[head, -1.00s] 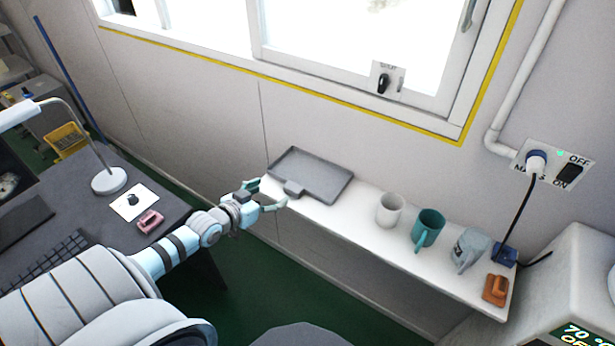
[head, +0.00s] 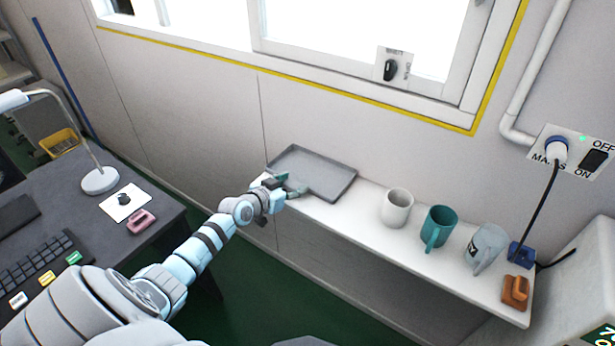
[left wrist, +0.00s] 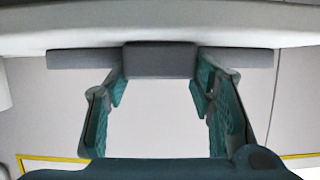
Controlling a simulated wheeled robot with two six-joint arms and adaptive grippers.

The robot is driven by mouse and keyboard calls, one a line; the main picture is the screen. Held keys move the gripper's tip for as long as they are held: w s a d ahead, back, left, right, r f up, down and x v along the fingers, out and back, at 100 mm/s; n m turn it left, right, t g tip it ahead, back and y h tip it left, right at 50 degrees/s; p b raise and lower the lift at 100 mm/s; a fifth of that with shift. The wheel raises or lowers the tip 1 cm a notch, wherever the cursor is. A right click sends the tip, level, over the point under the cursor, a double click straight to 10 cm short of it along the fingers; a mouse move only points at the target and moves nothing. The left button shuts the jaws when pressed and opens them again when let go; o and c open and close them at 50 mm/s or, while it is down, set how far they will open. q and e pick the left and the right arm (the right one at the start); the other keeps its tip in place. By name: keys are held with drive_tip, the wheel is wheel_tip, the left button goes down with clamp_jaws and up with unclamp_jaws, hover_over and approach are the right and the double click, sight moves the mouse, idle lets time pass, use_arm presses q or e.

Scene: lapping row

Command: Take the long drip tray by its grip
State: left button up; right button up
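The long drip tray (head: 325,174) is a shallow grey tray lying flat at the left end of the white shelf. My left gripper (head: 291,184) is at its near left edge and covers most of the grip in the head view. In the left wrist view the tray's edge (left wrist: 82,61) shows as a dark strip, with the blocky grey grip (left wrist: 160,60) at its middle. The teal fingers of my left gripper (left wrist: 160,82) are spread, one tip towards each side of the grip. Firm contact cannot be made out. My right gripper is not in view.
On the white shelf (head: 352,209) stand a white mug (head: 396,208), a teal mug (head: 438,229) and a grey-blue jug (head: 485,249), right of the tray. An orange-brown object (head: 515,292) lies at the right end. The wall rises close behind. A dark desk (head: 75,192) is at left.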

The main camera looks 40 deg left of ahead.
use_arm(q)
drive_tip(key=c, duration=0.5)
drive_tip(key=shift+o, duration=0.2)
drive_tip(key=shift+r, duration=0.1)
